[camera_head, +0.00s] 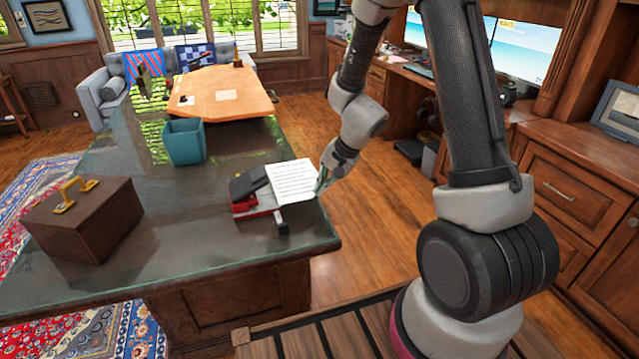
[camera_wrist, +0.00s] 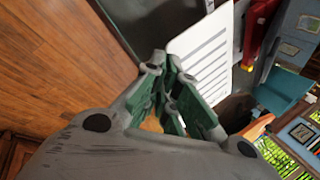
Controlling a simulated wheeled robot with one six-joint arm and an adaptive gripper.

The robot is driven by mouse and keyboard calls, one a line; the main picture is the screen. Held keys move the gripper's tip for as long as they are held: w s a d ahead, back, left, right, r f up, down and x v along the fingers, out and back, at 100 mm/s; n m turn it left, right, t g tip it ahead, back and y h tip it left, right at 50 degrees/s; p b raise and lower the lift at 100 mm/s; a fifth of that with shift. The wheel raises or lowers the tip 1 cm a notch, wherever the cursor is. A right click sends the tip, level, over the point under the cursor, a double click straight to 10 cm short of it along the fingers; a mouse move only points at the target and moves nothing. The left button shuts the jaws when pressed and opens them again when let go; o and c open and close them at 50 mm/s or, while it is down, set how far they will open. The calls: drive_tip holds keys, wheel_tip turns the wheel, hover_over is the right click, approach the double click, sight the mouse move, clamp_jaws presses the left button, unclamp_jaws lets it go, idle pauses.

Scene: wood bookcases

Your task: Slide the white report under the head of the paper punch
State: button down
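The white report (camera_head: 293,179), a sheet with printed lines, is at the right end of the dark glass-topped desk. The paper punch (camera_head: 245,202), red with a black top, stands just left of it. The report's left edge is close to the punch head; I cannot tell whether it is under it. My gripper (camera_head: 321,181) is at the report's right edge, its fingers close together on that edge. In the wrist view, the green-padded fingers (camera_wrist: 166,62) meet at the report's near edge (camera_wrist: 206,58), with the red punch part (camera_wrist: 256,32) beyond.
A brown box with a yellow handle (camera_head: 85,218) and a teal bin (camera_head: 184,142) stand on the desk to the left. The desk edge is close to my gripper.

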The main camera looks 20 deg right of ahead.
sight(297, 199)
drive_tip(key=shift+a+f, duration=1.4)
drive_tip(key=shift+f, duration=0.05)
drive_tip(key=shift+a, duration=2.2)
drive_tip(key=shift+s+a, duration=0.1)
drive_tip(key=c, duration=2.2)
unclamp_jaws()
drive_tip(key=o, duration=0.6)
drive_tip(key=shift+o, duration=0.2)
drive_tip(key=shift+r, duration=0.1)
